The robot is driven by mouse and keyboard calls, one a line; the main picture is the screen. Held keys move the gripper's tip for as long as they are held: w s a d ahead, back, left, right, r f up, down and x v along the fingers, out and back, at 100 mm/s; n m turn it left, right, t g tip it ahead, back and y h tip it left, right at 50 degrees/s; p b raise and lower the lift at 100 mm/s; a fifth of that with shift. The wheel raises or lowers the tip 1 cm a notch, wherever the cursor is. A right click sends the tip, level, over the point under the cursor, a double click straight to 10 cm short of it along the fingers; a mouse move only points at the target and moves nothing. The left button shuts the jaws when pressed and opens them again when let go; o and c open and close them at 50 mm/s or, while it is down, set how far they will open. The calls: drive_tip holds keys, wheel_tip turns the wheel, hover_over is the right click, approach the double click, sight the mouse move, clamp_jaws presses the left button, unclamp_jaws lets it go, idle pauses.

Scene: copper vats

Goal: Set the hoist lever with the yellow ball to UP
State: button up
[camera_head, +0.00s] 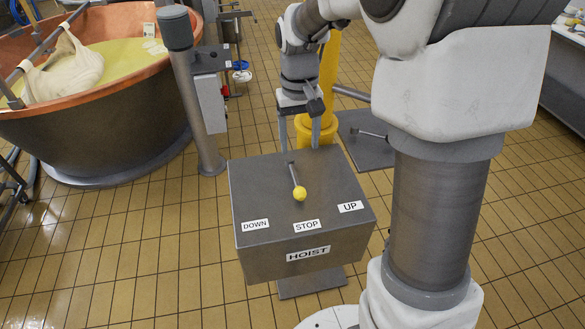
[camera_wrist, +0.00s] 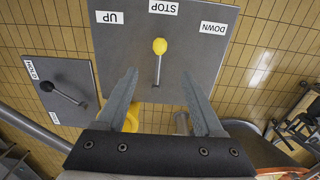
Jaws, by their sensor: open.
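The hoist lever with the yellow ball (camera_head: 299,193) rises from the grey HOIST box (camera_head: 265,228) and points at the STOP label (camera_head: 307,226), between DOWN (camera_head: 255,225) on the left and UP (camera_head: 350,207) on the right. In the wrist view the yellow ball (camera_wrist: 159,46) shows upside down, in line with STOP (camera_wrist: 163,7). My gripper (camera_head: 315,140) hangs at the far edge of the box, behind the lever. In the wrist view its two fingers (camera_wrist: 164,100) are spread apart, empty, with the lever beyond their tips. They do not touch the lever.
A second panel (camera_head: 365,140) with a black-knobbed lever (camera_wrist: 47,87) stands behind the box, by a yellow post (camera_head: 329,80). A grey post (camera_head: 190,90) and a copper vat (camera_head: 90,120) stand at the left. The tiled floor left of the box is clear.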

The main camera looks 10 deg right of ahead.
sight(300, 190)
drive_tip(key=f, duration=1.6)
drive_tip(key=shift+s+d+f, duration=0.1)
drive_tip(key=shift+d+f, duration=0.1)
drive_tip(key=shift+f, duration=0.1)
clamp_jaws()
idle(0.6)
